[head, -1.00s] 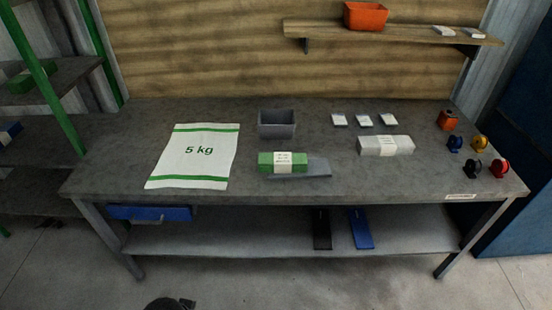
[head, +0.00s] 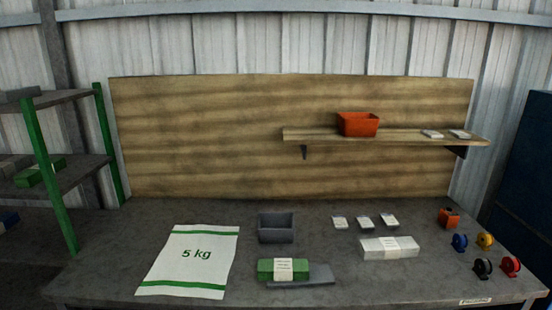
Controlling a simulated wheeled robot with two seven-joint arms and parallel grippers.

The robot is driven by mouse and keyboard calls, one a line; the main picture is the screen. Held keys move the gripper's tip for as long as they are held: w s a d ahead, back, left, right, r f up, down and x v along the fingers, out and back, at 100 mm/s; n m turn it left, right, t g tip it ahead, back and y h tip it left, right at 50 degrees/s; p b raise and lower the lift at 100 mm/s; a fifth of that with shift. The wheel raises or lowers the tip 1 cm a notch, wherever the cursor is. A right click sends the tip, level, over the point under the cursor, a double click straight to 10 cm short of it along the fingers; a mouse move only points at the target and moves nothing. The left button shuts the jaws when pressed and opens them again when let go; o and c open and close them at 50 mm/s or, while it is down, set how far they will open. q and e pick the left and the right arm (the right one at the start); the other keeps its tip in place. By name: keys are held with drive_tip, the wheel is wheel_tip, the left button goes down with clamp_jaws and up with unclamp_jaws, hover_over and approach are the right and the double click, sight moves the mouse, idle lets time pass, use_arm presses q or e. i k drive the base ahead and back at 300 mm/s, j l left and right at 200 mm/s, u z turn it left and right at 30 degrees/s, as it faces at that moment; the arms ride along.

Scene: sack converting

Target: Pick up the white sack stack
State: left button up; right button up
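The white sack stack (head: 374,249) lies on the right half of the workbench (head: 340,291) in the head view. It is a flat white bundle with a paper band around it, and nothing touches it. A similar green stack (head: 265,270), also banded, lies to its left on a thin grey piece (head: 318,276). Neither of my grippers shows in the head view.
A grey bin (head: 276,234) stands behind the green stack. A large 5 kg sack (head: 190,262) lies flat at left. Small white packs (head: 364,223) lie behind the white stack. Tape rolls (head: 485,240) stand at right. A shelf (head: 400,136) holds an orange bin (head: 358,124).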

sight(392, 248)
drive_tip(key=i+j, duration=0.35)
drive_tip(key=i+j+z, duration=0.15)
drive_tip(key=z, duration=0.2)
drive_tip(key=i+j+z, duration=0.1)
drive_tip(key=j+z, duration=0.25)
drive_tip(key=i+j+z, duration=0.1)
drive_tip(key=j+z, duration=0.25)
drive_tip(key=l, duration=0.15)
